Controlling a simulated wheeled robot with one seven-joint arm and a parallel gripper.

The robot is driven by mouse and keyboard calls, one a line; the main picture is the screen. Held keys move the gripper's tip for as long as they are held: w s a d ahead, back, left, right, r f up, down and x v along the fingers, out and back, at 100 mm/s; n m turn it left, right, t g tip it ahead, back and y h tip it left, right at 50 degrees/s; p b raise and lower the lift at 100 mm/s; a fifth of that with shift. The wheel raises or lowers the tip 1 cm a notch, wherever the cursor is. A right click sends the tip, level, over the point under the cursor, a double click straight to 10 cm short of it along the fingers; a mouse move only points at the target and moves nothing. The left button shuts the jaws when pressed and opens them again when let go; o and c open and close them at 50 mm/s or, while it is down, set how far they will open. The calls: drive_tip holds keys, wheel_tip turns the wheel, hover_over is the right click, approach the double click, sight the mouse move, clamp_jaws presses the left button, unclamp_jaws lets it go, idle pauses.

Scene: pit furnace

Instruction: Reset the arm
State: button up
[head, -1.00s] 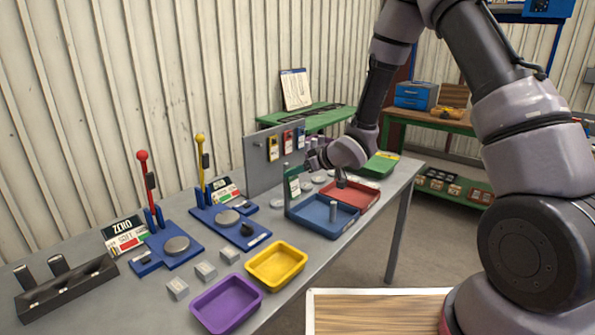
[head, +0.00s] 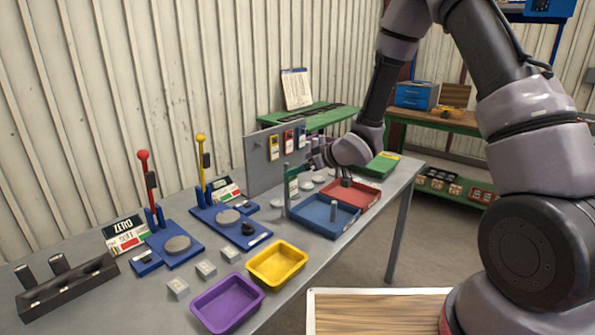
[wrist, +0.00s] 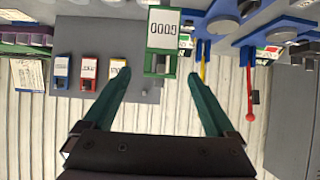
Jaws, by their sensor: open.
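My gripper (wrist: 160,85) is open, its two green fingers spread wide in the wrist view. Nothing is between the fingertips that I can see as held. A green block with a white label (wrist: 163,40) lies beyond the tips; I cannot tell its distance. In the head view my arm reaches over the far part of the grey table, above the red tray (head: 368,192). The green labelled stand (head: 292,186) is at the left corner of the blue tray (head: 322,222).
A grey panel (head: 262,176) with hanging labelled tags stands behind the trays. Red-lever (head: 143,156) and yellow-lever (head: 201,140) devices stand on the left. Purple (head: 228,303) and yellow (head: 277,264) trays sit at the front edge. A black holder (head: 70,290) lies at far left.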

drive_tip(key=s+d+r+m+t+h, duration=0.1)
drive_tip(key=s+d+r+m+h, duration=0.25)
drive_tip(key=d+r, duration=0.7)
drive_tip(key=s+d+r+m+t+h, duration=0.15)
drive_tip(key=d+r+m+h, duration=0.25)
drive_tip(key=d+r, duration=0.65)
drive_tip(key=s+d+r+m+g, duration=0.1)
drive_tip(key=s+d+r+m, duration=0.1)
drive_tip(key=s, duration=0.5)
drive_tip(key=s+d+r+m, duration=0.2)
drive_tip(key=s+r, duration=0.1)
drive_tip(key=s, duration=0.4)
drive_tip(key=s+d+r+m+g, duration=0.1)
drive_tip(key=s+d+r+m, duration=0.1)
drive_tip(key=s, duration=0.6)
drive_tip(key=shift+r+m+g, duration=0.35)
drive_tip(key=shift+r+m, duration=0.15)
drive_tip(key=shift+m, duration=0.05)
